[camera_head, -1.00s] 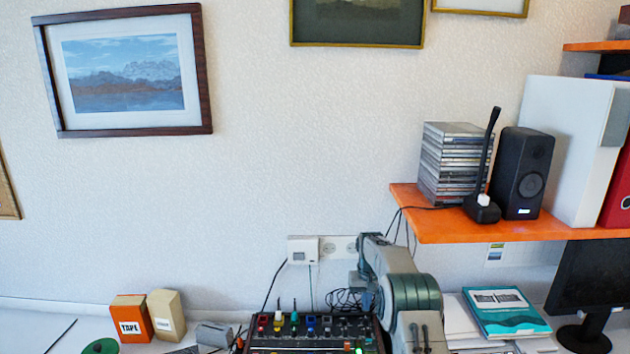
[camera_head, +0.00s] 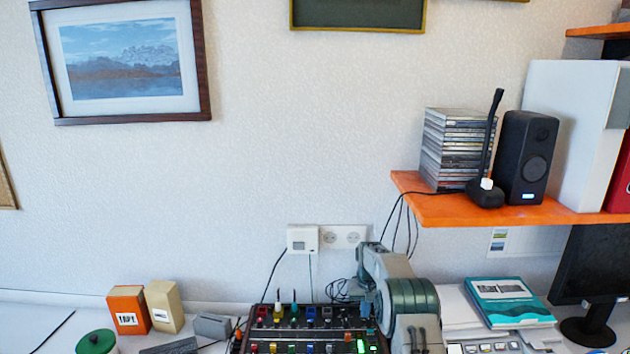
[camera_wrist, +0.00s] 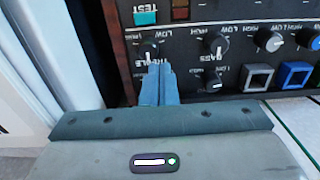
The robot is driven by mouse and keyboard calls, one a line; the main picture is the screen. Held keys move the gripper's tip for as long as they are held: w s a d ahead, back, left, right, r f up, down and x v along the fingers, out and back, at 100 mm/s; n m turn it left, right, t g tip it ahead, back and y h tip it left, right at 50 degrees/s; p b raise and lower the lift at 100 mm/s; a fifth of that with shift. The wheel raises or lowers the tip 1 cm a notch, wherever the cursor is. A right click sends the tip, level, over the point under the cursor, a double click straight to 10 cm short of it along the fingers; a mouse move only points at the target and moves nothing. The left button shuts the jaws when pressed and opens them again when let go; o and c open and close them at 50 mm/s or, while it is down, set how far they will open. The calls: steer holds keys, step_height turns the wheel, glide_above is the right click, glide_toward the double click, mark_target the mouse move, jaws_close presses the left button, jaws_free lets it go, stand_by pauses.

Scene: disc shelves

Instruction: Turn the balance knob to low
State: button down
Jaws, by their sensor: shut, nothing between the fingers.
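The black mixer panel (camera_head: 318,325) stands on the desk at the bottom of the head view, with coloured sliders and buttons. It also fills much of the wrist view (camera_wrist: 187,27), with its lettering upside down. My gripper (camera_wrist: 161,66) is shut and empty there, its fingertips at the black knob (camera_wrist: 149,50) marked treble; contact cannot be told. To the right are the bass knob (camera_wrist: 215,44) and, below it, another black knob (camera_wrist: 213,81) with low and high marks. I cannot read which knob is balance.
Square buttons (camera_wrist: 257,77) and grey knobs (camera_wrist: 268,40) lie to the right on the panel. Boxes (camera_head: 129,310) stand left of the mixer, books (camera_head: 508,302) right of it. An orange shelf (camera_head: 520,211) with a speaker (camera_head: 527,158) overhangs the right side.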

steer(key=shift+w+d, duration=0.1)
steer(key=shift+w, duration=0.1)
stand_by(0.4)
steer(key=shift+d+b, duration=0.3)
steer(key=shift+b, duration=0.35)
steer(key=shift+d+b, duration=0.35)
steer(key=shift+d, duration=0.15)
steer(key=shift+s, duration=0.15)
steer(key=shift+s+d, duration=0.15)
steer(key=shift+s, duration=0.1)
step_height(320, 180, up, 6)
steer(key=p, duration=0.2)
steer(key=shift+p, duration=0.35)
